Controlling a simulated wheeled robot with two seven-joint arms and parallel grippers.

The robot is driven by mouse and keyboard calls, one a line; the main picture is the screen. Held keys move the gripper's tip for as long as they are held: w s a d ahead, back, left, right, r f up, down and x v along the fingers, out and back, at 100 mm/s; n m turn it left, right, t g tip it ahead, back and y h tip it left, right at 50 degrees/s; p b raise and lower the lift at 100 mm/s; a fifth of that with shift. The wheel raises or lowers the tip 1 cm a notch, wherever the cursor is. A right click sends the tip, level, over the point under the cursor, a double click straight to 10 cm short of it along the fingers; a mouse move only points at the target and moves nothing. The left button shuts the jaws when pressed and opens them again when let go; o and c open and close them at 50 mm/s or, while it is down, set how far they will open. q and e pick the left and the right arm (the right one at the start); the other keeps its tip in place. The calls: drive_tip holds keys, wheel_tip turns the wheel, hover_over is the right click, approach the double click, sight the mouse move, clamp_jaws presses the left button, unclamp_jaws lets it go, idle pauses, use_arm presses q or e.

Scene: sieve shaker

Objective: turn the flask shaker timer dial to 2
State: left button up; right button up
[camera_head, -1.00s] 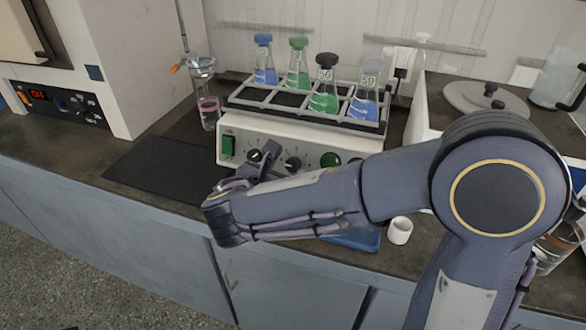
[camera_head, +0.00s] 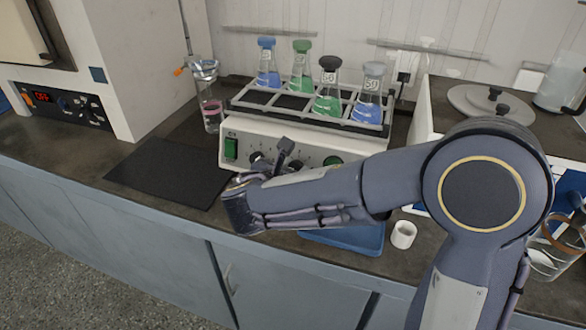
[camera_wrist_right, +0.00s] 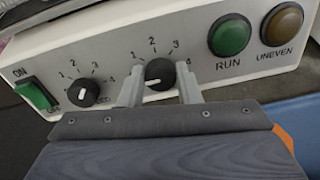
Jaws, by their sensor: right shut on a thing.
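The flask shaker (camera_head: 232,128) is a pale box with a green power switch and two black dials on its front. In the wrist view the right-hand dial (camera_wrist_right: 159,70) has a 1 to 4 scale, and its white pointer mark seems to lie toward the lower left. My right gripper (camera_wrist_right: 160,82) is shut on this dial, one finger on each side. Any label below it is hidden by the gripper. The left-hand dial (camera_wrist_right: 83,93) stands free beside it. In the head view my right gripper (camera_head: 272,164) covers much of the dial area. My left gripper is out of view.
Flasks with blue and green liquid, such as the blue one (camera_head: 267,68), stand in the shaker's rack. A dark mat (camera_head: 165,172), a blue tray (camera_head: 350,240) and a white cup (camera_head: 403,235) lie in front.

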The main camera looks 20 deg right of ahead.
drive_tip(key=shift+f+m+b, duration=0.25)
drive_tip(key=shift+m+b, duration=1.55)
drive_tip(key=m+b, duration=0.9)
drive_tip(key=shift+s+d+f+m+y+b, duration=0.1)
drive_tip(key=shift+m+y+b, duration=0.2)
drive_tip(key=shift+y, duration=0.1)
drive_tip(key=shift+m+t+b, duration=0.3)
drive_tip(key=shift+m+b, duration=1.55)
drive_tip(key=shift+m, duration=0.15)
drive_tip(key=o, duration=1)
drive_tip(key=shift+r, duration=0.2)
drive_tip(key=shift+c, duration=0.2)
drive_tip(key=shift+s+r, duration=0.1)
